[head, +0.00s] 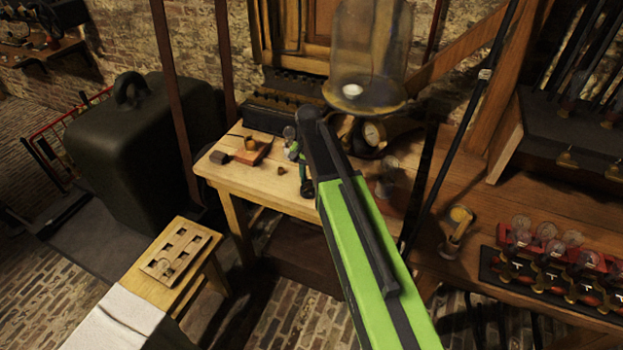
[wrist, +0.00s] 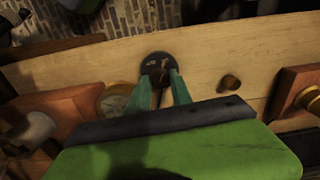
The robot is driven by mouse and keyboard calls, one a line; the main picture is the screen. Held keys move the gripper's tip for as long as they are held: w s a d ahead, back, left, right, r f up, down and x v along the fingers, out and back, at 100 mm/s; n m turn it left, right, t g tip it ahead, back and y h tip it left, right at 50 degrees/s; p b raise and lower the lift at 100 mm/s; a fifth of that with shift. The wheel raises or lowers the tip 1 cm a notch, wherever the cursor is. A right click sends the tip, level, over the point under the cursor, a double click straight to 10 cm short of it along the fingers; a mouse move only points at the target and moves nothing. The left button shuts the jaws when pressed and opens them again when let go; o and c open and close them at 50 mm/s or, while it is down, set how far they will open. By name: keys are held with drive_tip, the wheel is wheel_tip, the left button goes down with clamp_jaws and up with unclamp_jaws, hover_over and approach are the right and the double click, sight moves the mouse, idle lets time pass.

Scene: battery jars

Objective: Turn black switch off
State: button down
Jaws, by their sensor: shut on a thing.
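The black switch (wrist: 152,60) is a round dark base with a small lever, set on the light wooden table top near its edge. In the head view the black switch (head: 307,189) shows as a small dark shape just below the tips of my gripper. My gripper (wrist: 160,78) has its two green fingers closed on the switch's lever. In the head view my gripper (head: 300,165) is partly hidden behind my own arm. The fingers cover part of the lever, so its exact position is hard to tell.
A small brass knob (wrist: 230,82) and a reddish wooden block (wrist: 297,90) sit beside the switch. A glass bell jar (head: 368,50) stands behind my arm, with a brass dial (head: 373,134) below it. Bulbs (head: 545,235) line a rack at right.

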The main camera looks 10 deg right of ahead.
sight(309, 182)
drive_tip(key=n, duration=0.7)
drive_tip(key=shift+s, duration=0.15)
drive_tip(key=n, duration=0.4)
drive_tip(key=shift+n, duration=1.8)
drive_tip(key=c, duration=1.1)
unclamp_jaws()
drive_tip(key=shift+c, duration=0.2)
drive_tip(key=shift+r, duration=0.1)
wheel_tip(309, 182, up, 17)
drive_tip(key=p, duration=1.7)
